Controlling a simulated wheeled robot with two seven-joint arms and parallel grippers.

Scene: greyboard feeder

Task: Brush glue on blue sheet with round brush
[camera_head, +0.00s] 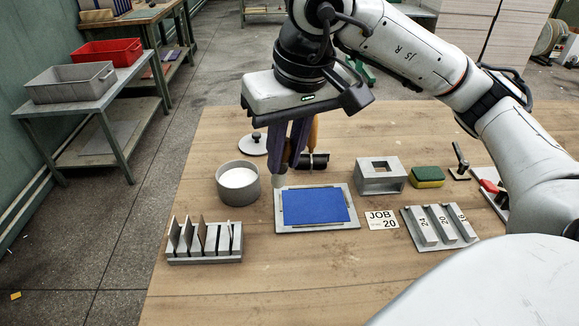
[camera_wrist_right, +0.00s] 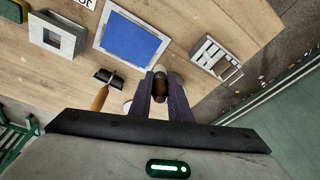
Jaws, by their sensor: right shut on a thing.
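The blue sheet (camera_head: 316,205) lies flat in a grey tray (camera_head: 318,229) on the table; it also shows in the wrist view (camera_wrist_right: 131,41). My right gripper (camera_head: 288,162) is shut on the round brush (camera_head: 280,182), which points down at the sheet's left edge. The brush's brown handle (camera_wrist_right: 159,86) shows between the fingers in the wrist view. Whether its tip touches the sheet or tray cannot be told. A round grey pot (camera_head: 238,194) with white glue (camera_head: 237,178) stands left of the tray. My left gripper is out of view.
A wooden-handled roller (camera_head: 312,161) and a round lid (camera_head: 254,145) are behind the tray. A slotted rack (camera_head: 205,256) stands front left. A hollow grey block (camera_head: 381,183), a sponge (camera_head: 427,177), a JOB card (camera_head: 381,219) and numbered weights (camera_head: 440,224) are right. The front table area is clear.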

